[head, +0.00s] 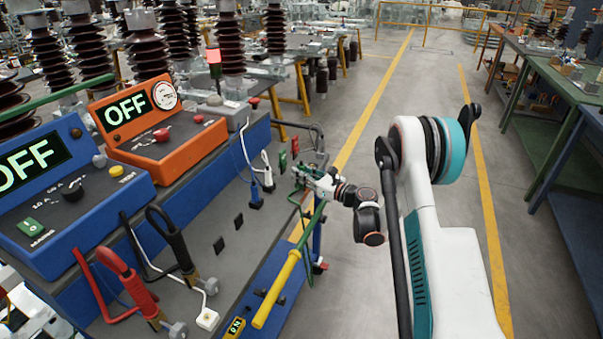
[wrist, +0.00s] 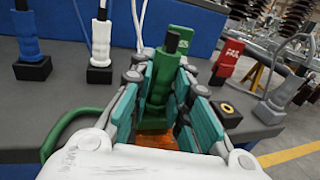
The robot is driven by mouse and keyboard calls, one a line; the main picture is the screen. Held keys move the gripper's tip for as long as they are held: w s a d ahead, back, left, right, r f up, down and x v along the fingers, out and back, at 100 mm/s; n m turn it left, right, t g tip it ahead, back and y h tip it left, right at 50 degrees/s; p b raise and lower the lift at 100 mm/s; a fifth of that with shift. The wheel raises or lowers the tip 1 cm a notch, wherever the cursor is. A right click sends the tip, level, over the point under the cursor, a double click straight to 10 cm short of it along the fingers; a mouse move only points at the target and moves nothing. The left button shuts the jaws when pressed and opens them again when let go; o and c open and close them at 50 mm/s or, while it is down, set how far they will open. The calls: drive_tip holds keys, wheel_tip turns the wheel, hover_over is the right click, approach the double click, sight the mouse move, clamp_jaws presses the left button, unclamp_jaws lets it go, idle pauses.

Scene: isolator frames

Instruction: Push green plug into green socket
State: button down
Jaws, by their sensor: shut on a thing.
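A green plug (wrist: 160,82) with a dark tip stands between my gripper's teal finger pads in the wrist view. My gripper (wrist: 158,105) is shut on it. A green upright piece with lettering (wrist: 186,42) shows just behind the plug, and it is small in the head view (head: 283,162). I cannot tell whether the plug is seated. In the head view my gripper (head: 316,182) is at the bench's right end, and the plug is too small to tell.
A blue plug (wrist: 28,48), a white plug (wrist: 100,42) and a grey plug (wrist: 284,92) stand around my gripper. A red lettered piece (wrist: 229,62) and a black block with a yellow ring (wrist: 228,112) are close on the right. A green cable (wrist: 66,128) loops on the left.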

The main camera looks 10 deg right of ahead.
drive_tip(key=shift+f, duration=0.1)
drive_tip(key=c, duration=1.4)
unclamp_jaws()
drive_tip(key=shift+c, duration=0.2)
drive_tip(key=v, duration=1.2)
